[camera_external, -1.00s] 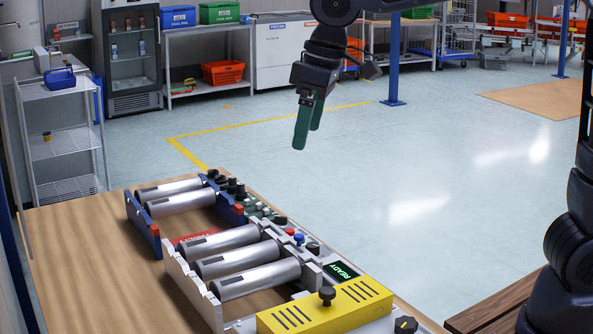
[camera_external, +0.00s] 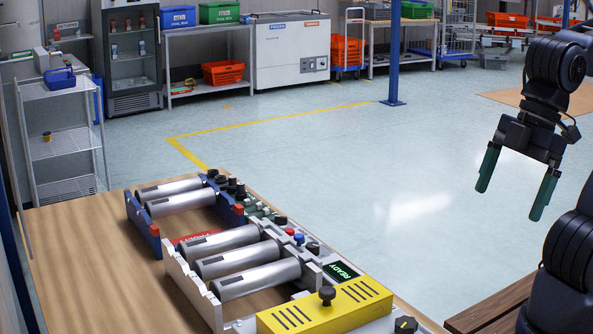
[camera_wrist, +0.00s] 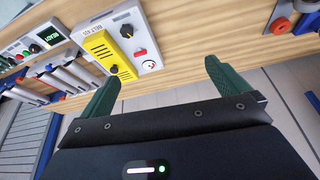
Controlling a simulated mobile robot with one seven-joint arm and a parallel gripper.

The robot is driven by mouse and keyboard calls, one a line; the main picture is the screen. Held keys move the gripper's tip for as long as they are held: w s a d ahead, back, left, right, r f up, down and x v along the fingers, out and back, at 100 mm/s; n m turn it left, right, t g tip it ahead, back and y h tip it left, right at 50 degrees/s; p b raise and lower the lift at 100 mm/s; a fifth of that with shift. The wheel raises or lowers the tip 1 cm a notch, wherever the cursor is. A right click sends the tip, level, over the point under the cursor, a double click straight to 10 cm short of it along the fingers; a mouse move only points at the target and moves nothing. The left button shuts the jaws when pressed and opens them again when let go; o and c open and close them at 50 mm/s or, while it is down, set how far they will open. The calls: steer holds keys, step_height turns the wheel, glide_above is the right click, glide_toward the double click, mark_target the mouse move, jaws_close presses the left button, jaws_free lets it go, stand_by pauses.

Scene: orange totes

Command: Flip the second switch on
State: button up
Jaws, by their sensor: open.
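A bench device (camera_external: 334,312) with metal rollers, a yellow cover and a green READY display (camera_external: 341,271) lies on the wooden table. A row of small black, green, red and blue controls (camera_external: 262,212) runs along its right side; I cannot tell which is the second switch. The wrist view shows a white panel (camera_wrist: 152,14) with a black knob (camera_wrist: 127,31), a small red control (camera_wrist: 140,52) and a yellow cover (camera_wrist: 110,57). My gripper (camera_external: 511,203) is open and empty, its green fingers spread, right of the device and apart from it. Both fingers show in the wrist view (camera_wrist: 162,74).
The wooden table (camera_external: 75,255) has bare room left of the device. A brown wooden surface (camera_external: 492,308) is at the lower right. A blue post (camera_external: 394,60) and shelves with bins stand far back. The floor between is clear.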

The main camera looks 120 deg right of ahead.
steer(key=shift+n, duration=0.5)
steer(key=s+a+f, duration=0.2)
steer(key=s, duration=0.1)
steer(key=shift+s+f, duration=0.1)
